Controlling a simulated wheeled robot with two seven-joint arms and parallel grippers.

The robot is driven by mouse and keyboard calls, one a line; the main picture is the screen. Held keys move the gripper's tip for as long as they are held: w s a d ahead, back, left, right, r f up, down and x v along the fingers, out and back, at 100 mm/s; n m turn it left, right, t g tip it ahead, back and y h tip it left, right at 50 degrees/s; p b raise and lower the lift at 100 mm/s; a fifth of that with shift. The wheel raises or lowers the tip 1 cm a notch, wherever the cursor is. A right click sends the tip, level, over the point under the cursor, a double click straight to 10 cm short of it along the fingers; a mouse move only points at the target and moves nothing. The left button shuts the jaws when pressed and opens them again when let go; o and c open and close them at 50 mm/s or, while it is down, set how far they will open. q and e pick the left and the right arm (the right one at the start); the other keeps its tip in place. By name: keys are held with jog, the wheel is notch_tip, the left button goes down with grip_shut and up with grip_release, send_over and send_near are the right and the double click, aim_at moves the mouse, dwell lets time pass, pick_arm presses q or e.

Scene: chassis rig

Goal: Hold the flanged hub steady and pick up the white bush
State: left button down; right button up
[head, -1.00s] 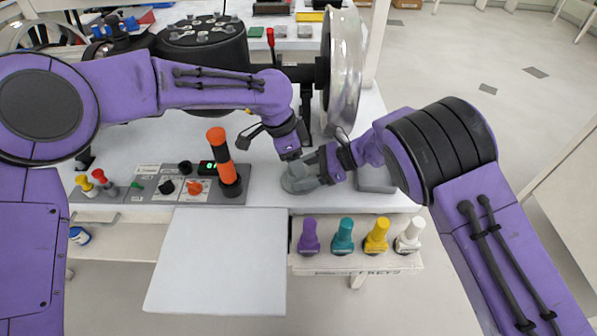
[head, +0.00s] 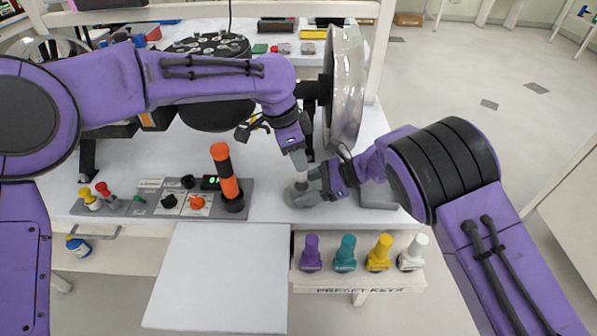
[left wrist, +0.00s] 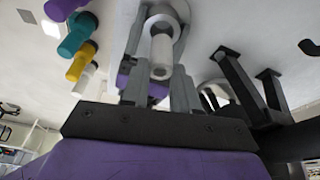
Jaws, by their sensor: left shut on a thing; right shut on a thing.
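The grey flanged hub (head: 303,196) sits on the white bench top. My right gripper (head: 322,183) comes in from the right and is shut on the hub's side. My left gripper (head: 300,160) is above the hub, pointing down, shut on the white bush. The white bush (left wrist: 161,52) shows as a pale tube between the left fingers in the left wrist view, with the grey hub behind it. The bush's lower end is close over the hub; I cannot tell whether it is fully clear of it.
A rack with purple, teal, yellow and white keys (head: 412,254) is at the bench front. A control panel (head: 160,200) with an orange-and-black post (head: 226,175) stands to the left. A large metal wheel (head: 344,90) is behind the grippers. A bare white board (head: 215,275) extends in front.

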pick_arm(q)
notch_tip(320, 180, up, 4)
jog(key=shift+f, duration=0.1)
pick_arm(e)
jog(key=o, duration=0.9)
jog(key=v, duration=1.2)
jog(key=shift+d, duration=0.1)
pick_arm(q)
jog(key=shift+f, duration=0.1)
pick_arm(e)
jog(key=shift+f, duration=0.1)
